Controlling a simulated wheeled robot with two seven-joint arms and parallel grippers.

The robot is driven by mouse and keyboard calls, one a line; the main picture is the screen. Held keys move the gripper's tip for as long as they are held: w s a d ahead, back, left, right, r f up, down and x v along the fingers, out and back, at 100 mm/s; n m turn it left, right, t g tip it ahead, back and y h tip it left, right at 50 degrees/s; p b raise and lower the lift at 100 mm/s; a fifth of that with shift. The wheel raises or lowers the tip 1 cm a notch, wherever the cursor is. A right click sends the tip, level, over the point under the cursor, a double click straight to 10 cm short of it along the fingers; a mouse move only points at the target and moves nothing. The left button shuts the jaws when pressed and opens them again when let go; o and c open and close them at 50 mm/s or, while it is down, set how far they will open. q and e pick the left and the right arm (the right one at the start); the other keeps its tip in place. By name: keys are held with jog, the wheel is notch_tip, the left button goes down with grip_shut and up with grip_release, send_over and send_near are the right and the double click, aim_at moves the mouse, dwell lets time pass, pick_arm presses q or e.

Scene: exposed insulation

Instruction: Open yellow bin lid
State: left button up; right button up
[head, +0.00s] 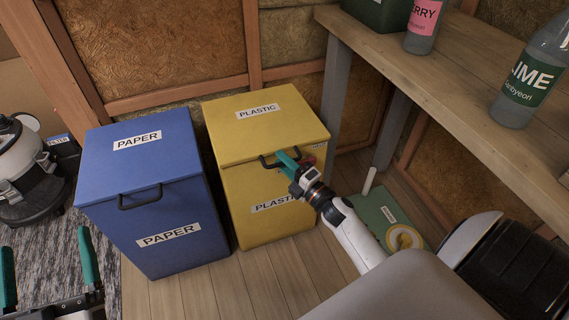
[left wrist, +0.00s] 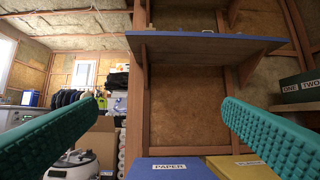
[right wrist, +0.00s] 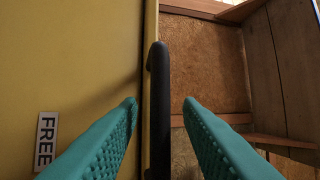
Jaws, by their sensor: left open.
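The yellow bin (head: 225,190) marked PLASTIC stands on the wood floor, its yellow lid (head: 235,135) down and closed. A black handle (head: 266,163) sits at the lid's front edge. My right gripper (head: 288,157) is at this handle. In the right wrist view the handle (right wrist: 160,110) runs between the two teal fingers (right wrist: 160,105), with a gap on each side, so the fingers are around it but apart from it. My left gripper (head: 48,266) is open and empty at the lower left, away from the bins. Its fingers (left wrist: 160,110) are wide apart in the left wrist view.
A blue bin (head: 140,190) marked PAPER stands just left of the yellow bin. A wooden bench (head: 450,75) with bottles (head: 530,80) is at the right. A vacuum cleaner (head: 25,170) stands at the far left.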

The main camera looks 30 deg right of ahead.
jog(key=shift+c, duration=0.4)
grip_shut()
